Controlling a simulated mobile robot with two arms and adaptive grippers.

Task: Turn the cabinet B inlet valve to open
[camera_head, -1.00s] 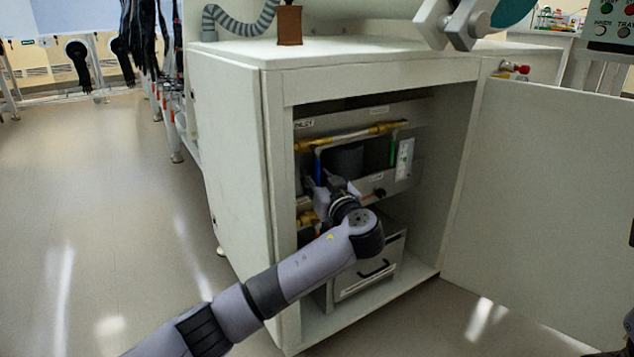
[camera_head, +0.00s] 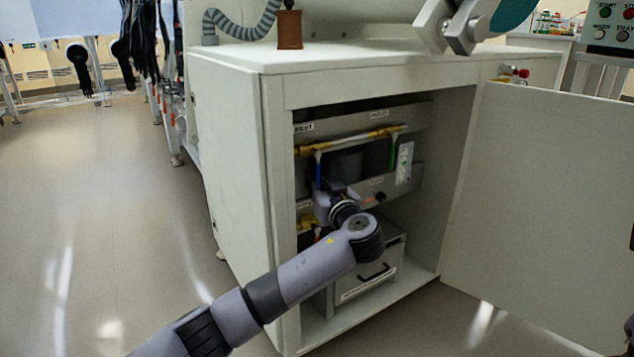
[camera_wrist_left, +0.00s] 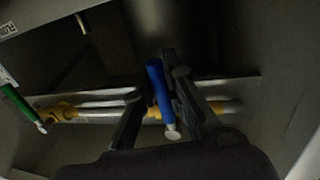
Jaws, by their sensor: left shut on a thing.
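The open cabinet (camera_head: 272,150) holds a brass pipe run (camera_head: 350,143) with a label at its left end, seemingly reading INLET (camera_head: 303,127). A blue valve handle (camera_head: 318,172) hangs down from the left part of this pipe. My left gripper (camera_head: 322,192) is inside the cabinet at this handle, its fingers mostly hidden by my wrist. In the left wrist view the blue handle (camera_wrist_left: 156,82) lies between the two dark fingers of my left gripper (camera_wrist_left: 157,90), which is shut on it.
A green handle (camera_head: 393,153) hangs farther right on the same pipe. A drawer-like box (camera_head: 368,278) stands below on the cabinet floor. The cabinet door (camera_head: 550,200) stands open at right. The floor (camera_head: 90,230) at left is clear.

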